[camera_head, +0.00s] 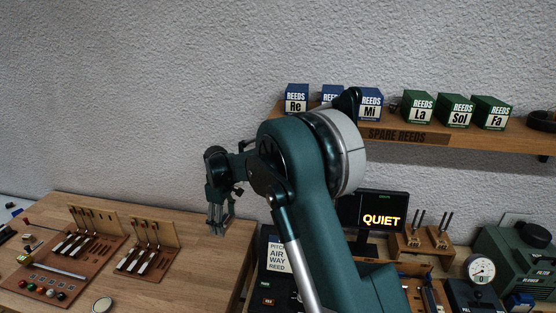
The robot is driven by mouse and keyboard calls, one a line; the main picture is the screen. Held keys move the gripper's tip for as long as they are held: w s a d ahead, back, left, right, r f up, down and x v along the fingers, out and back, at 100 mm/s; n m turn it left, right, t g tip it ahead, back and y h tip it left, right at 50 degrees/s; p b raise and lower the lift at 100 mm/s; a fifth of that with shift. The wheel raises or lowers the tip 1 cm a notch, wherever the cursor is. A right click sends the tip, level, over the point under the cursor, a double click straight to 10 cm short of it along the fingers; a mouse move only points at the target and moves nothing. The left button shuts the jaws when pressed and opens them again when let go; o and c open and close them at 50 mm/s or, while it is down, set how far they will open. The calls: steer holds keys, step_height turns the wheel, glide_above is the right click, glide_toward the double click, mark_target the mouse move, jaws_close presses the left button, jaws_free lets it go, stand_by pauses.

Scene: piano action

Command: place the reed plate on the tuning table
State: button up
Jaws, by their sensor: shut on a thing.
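My gripper (218,226) hangs fingers-down near the right edge of the wooden bench. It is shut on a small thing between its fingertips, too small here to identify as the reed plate. A dark console (275,297) with a sign reading PITCH AIR WAY REED stands right of the bench, partly behind my arm. I cannot tell if it is the tuning table.
A shelf (480,137) holds several REEDS boxes, blue and green. A display (381,220) reads QUIET. A wooden block (420,245) with upright pins, a round gauge (481,270) and a green machine (520,262) stand at right. Bare bench lies around my gripper.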

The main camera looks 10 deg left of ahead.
steer(key=shift+r, duration=0.1)
steer(key=s+d+r+m+p, duration=0.1)
steer(key=s+d+r+p, duration=0.3)
steer(key=d, duration=0.4)
steer(key=s+d+r+p, duration=0.2)
steer(key=s+d+r, duration=0.2)
steer(key=d+r, duration=0.3)
steer(key=s+d+m, duration=0.2)
steer(key=d+m, duration=0.3)
steer(key=d, duration=0.7)
steer(key=s+d+m, duration=0.2)
steer(key=d+m, duration=0.3)
steer(key=d, duration=0.7)
steer(key=w+d+f+m+b, duration=0.1)
steer(key=w+d+f+b, duration=0.1)
steer(key=d, duration=0.4)
steer(key=w+d+f+m+b, duration=0.2)
steer(key=w+d+f+b, duration=0.1)
steer(key=d, duration=0.4)
steer(key=w+d+f+m+b, duration=0.2)
steer(key=d+f+b, duration=0.3)
steer(key=d+f, duration=0.1)
steer(key=shift+w+d, duration=0.3)
steer(key=shift+d, duration=0.4)
